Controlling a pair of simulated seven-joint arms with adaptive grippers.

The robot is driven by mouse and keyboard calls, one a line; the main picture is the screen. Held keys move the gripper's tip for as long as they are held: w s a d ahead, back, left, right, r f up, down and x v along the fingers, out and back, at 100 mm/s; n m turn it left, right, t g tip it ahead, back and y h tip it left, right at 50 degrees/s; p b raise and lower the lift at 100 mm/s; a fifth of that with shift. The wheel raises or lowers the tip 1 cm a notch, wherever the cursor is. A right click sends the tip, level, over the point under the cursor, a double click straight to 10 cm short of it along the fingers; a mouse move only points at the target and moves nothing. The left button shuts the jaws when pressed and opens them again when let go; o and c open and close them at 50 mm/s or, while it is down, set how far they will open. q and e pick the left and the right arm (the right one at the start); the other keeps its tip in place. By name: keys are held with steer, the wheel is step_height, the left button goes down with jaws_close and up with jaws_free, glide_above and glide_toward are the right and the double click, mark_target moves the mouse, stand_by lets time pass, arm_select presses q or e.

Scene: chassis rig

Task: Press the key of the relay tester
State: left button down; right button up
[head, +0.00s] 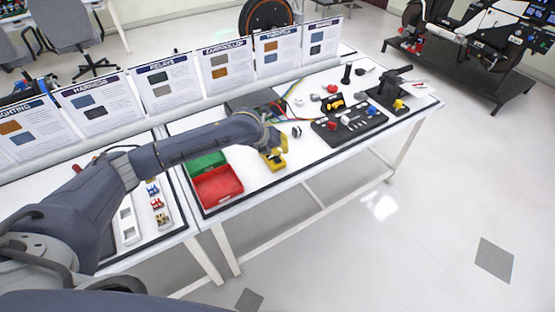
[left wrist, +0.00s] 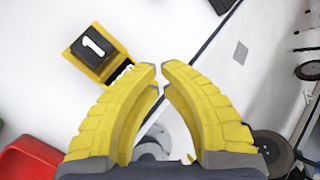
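The relay tester is a small yellow box with a black top bearing a white "1"; it shows in the left wrist view (left wrist: 95,52) at upper left. In the head view the yellow tester (head: 275,163) lies near the front edge of the table, partly covered by my gripper. My left gripper (head: 281,146) is over it there. In the left wrist view the yellow fingers (left wrist: 159,70) curve together with only a narrow gap at the tips and nothing between them. The tester is off to the left of the tips. My right gripper is not in view.
A red bin (head: 217,187) and a green bin (head: 205,162) stand left of the tester. A black board with knobs (head: 349,123) lies to the right, with coloured wires behind. Sign cards line the back. The table's front edge is close by.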

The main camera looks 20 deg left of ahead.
arm_select(q)
steer(key=shift+r, duration=2.15)
